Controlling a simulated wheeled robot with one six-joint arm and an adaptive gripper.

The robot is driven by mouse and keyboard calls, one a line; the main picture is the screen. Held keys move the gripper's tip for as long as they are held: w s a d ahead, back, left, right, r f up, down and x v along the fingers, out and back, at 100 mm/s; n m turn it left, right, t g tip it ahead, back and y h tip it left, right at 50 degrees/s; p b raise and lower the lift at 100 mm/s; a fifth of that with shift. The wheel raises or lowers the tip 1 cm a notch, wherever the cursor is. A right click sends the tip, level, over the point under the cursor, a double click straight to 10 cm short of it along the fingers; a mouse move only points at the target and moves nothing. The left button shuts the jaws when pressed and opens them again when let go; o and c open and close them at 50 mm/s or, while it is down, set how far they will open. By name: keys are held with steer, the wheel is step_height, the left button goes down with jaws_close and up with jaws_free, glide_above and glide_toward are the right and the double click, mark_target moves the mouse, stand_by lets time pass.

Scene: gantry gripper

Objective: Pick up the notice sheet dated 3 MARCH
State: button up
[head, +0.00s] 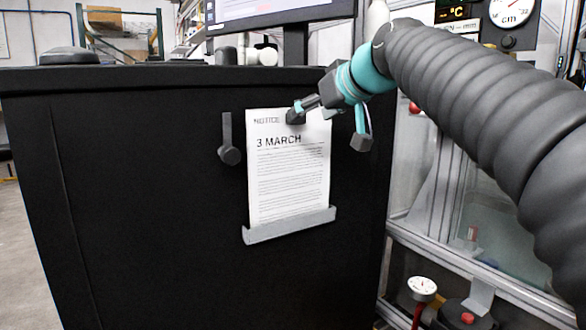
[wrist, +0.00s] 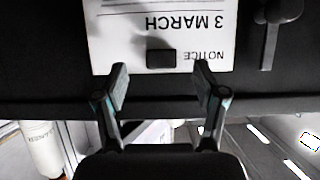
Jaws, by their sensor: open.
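The notice sheet dated 3 MARCH (head: 285,180) stands upright against the front of a black cabinet, its lower edge in a grey ledge holder (head: 290,225). It also shows upside down in the wrist view (wrist: 200,32), with a dark block (wrist: 161,58) in front of it near the word NOTICE. My gripper (head: 328,127) is open at the sheet's top right corner in the head view. In the wrist view its two fingers (wrist: 168,80) are apart, with their tips at the sheet's top edge. Nothing is held between them. Part of the sheet's top is hidden by a finger in the head view.
A dark hook-like handle (head: 229,140) is on the cabinet (head: 130,180), left of the sheet. A monitor (head: 285,10) stands behind the cabinet top. A metal frame with gauges (head: 423,288) is at the right. The cabinet front left of the handle is clear.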

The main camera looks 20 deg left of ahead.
mark_target(299, 121)
steer(key=shift+x, duration=2.65)
steer(key=shift+r, duration=0.1)
jaws_close()
